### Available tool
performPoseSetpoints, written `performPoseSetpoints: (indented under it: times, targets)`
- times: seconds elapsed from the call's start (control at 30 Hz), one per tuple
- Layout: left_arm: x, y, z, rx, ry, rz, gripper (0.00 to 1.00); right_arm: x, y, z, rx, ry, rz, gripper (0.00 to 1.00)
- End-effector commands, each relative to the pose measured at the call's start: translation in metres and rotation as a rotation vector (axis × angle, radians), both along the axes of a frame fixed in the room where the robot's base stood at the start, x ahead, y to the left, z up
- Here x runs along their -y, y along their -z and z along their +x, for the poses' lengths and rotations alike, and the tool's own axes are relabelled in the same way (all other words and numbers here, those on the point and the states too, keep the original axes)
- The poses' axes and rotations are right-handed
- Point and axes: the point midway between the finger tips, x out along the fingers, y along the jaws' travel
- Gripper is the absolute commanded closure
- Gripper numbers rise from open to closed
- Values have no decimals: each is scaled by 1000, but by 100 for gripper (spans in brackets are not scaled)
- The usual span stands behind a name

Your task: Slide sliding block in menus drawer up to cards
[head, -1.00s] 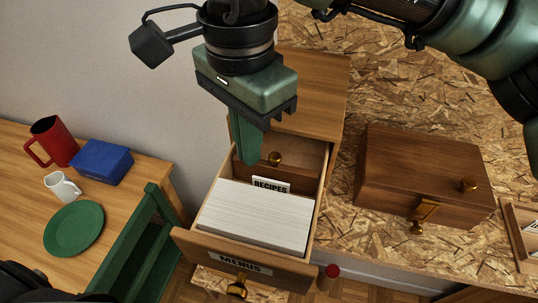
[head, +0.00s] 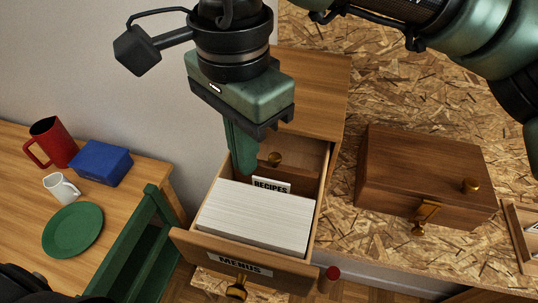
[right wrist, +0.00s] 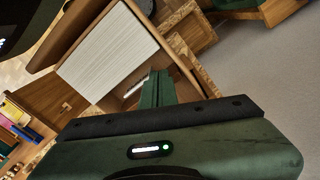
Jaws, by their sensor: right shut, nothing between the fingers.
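The menus drawer (head: 240,264) is pulled open from a wooden cabinet, its front labelled MENUS. It holds a block of white cards (head: 255,217), which also shows in the right wrist view (right wrist: 107,48). A RECIPES divider (head: 271,186) stands behind the cards. Behind it is a wooden panel with a brass knob (head: 275,159), which looks like the sliding block; a gap lies between it and the cards. My right gripper (head: 244,172) is shut and empty, its fingers pointing down at the drawer's left rear, left of the knob. The fingers partly hide the panel. My left gripper is not in view.
A closed dark wooden box (head: 425,180) stands on the chipboard top to the right. On the left table are a red mug (head: 52,142), blue box (head: 101,162), white cup (head: 61,187) and green plate (head: 73,230). A green frame (head: 137,240) stands close left of the drawer.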

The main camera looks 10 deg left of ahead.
Motion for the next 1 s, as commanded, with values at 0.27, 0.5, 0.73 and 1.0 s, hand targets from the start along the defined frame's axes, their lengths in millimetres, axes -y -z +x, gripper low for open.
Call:
performPoseSetpoints:
  times: [0.27,0.5,0.73,1.0]
  targets:
    - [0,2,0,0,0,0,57,0,0,-4,0,0,0,100]
    - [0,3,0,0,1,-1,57,0,0,-8,0,0,0,100]
    - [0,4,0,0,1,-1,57,0,0,-12,-1,-1,-1,100]
    - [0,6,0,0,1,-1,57,-1,0,-16,0,-1,0,100]
